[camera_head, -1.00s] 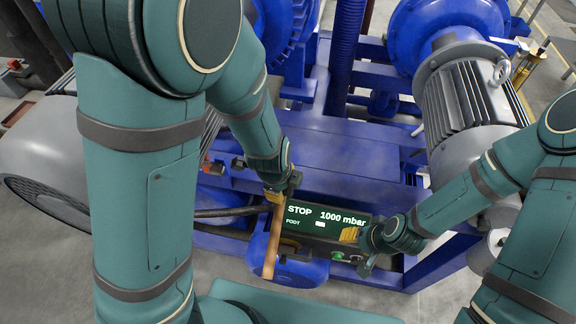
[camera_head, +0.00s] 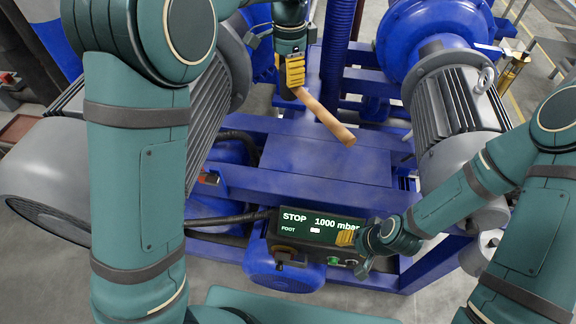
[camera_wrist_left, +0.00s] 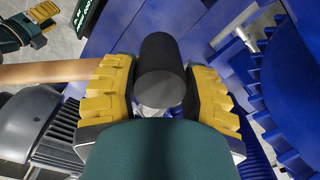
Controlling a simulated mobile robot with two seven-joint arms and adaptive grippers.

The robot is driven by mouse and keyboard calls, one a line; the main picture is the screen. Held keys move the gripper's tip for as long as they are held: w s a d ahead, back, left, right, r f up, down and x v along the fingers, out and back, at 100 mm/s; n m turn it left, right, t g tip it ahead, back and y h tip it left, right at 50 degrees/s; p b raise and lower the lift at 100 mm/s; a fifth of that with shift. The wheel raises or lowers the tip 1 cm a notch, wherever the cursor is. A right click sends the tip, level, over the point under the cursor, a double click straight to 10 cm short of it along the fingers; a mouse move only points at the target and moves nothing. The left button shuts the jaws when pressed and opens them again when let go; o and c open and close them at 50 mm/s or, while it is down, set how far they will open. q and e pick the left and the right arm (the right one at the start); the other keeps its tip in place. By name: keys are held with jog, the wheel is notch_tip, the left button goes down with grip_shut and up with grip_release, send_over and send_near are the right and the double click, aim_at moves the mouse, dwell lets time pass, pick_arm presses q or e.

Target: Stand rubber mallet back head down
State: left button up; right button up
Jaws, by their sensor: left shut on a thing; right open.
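The rubber mallet has a wooden handle (camera_head: 325,118) and a black cylindrical head (camera_wrist_left: 160,70). My left gripper (camera_head: 292,78) is shut on the head, with its yellow fingers on either side of it in the left wrist view. The mallet is in the air over the blue frame, and its handle slants to the lower right in the head view. In the left wrist view the handle runs out to the left. My right gripper (camera_head: 354,252) is open and empty beside the control panel's right end; it also shows in the left wrist view (camera_wrist_left: 32,28).
A flat blue deck (camera_head: 330,160) below the mallet is clear. A grey finned motor (camera_head: 455,95) with a blue housing (camera_head: 430,38) stands at right. More grey and blue machinery is at left.

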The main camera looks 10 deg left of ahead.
pick_arm(q)
jog(key=shift+w+a+r, duration=0.1)
jog(key=shift+a+r, duration=0.05)
jog(key=shift+r, duration=0.3)
notch_tip(320, 180, down, 28)
jog(key=shift+r, duration=0.2)
jog(key=shift+f+b, duration=0.1)
jog(key=shift+b, duration=0.25)
jog(key=o, duration=1.3)
jog(key=shift+f, duration=0.1)
jog(key=shift+c, duration=0.2)
notch_tip(320, 180, up, 12)
jog(key=shift+r, duration=0.2)
